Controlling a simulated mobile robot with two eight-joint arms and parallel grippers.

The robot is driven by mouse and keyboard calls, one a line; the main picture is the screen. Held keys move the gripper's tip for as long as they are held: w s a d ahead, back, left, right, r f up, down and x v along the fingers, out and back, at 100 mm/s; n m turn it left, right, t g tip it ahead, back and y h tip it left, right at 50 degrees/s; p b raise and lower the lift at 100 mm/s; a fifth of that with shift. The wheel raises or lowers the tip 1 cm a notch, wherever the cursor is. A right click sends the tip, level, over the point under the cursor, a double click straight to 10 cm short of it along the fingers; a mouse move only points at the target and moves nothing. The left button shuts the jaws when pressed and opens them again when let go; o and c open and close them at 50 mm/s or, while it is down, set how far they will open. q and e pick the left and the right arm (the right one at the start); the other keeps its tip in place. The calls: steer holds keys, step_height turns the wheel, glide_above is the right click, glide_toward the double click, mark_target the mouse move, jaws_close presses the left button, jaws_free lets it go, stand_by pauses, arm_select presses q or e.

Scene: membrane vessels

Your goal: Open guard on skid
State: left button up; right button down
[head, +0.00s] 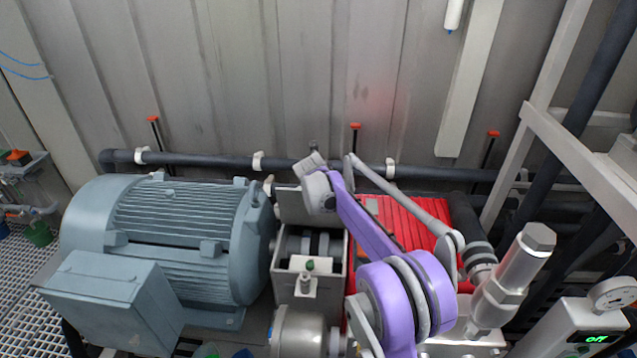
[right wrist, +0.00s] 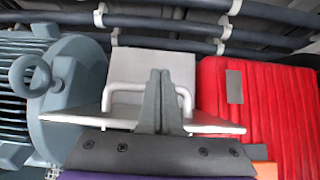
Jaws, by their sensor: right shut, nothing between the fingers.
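The guard is a light grey metal box between the motor and the red pump part. In the head view its lid (head: 291,205) stands raised at the back of the box (head: 296,284), and the dark coupling (head: 309,243) shows inside. In the right wrist view the lid (right wrist: 180,60) stands behind a pale U-shaped handle (right wrist: 125,83). My right gripper (right wrist: 160,75) is shut and empty, its fingers in front of the handle and lid; I cannot tell whether they touch. In the head view my right arm hides part of the guard. My left gripper is out of view.
The blue-grey motor (head: 185,235) stands left of the guard. The red ribbed housing (head: 405,225) is on its right. A dark pipe (head: 220,162) runs behind along the wall. A metal valve (head: 520,265) and gauge (head: 612,294) stand at right.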

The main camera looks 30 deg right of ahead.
steer(key=v, duration=1.1)
steer(key=shift+f, duration=0.1)
